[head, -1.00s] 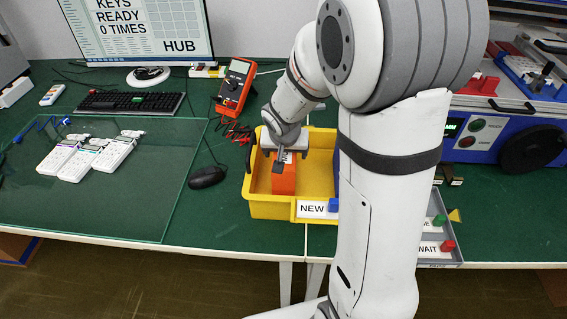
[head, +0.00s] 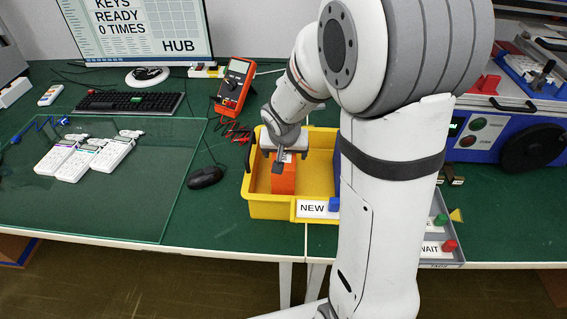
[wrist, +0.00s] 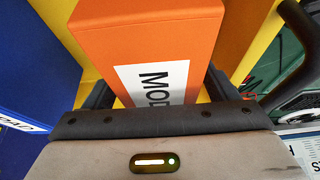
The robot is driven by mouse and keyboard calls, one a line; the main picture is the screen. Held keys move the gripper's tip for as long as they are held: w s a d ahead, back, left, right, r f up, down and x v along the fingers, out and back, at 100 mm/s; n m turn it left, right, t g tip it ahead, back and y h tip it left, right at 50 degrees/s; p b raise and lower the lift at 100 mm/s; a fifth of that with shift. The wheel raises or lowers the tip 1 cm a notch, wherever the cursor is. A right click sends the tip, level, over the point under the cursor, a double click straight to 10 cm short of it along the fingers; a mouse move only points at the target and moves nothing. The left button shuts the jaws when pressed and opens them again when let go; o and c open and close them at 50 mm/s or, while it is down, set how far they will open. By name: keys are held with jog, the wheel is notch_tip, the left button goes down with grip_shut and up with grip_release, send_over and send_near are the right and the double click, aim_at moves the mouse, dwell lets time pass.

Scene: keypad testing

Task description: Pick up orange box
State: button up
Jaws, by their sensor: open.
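The orange box (head: 284,181) stands in the yellow bin (head: 261,208), toward its left side. In the wrist view the orange box (wrist: 150,45) fills the upper middle, with a white label reading "MOD" and partly hidden by my gripper. My gripper (head: 280,164) is at the top of the box. In the wrist view the dark fingers of my gripper (wrist: 158,92) lie on either side of the box. They are open, and contact with the box cannot be made out.
A blue box (wrist: 32,75) stands to the left in the wrist view. A mouse (head: 206,177) and a red multimeter (head: 235,86) lie near the bin. A glass sheet with several white handsets (head: 84,160) is at left.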

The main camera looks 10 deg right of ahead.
jog(key=c, duration=1.2)
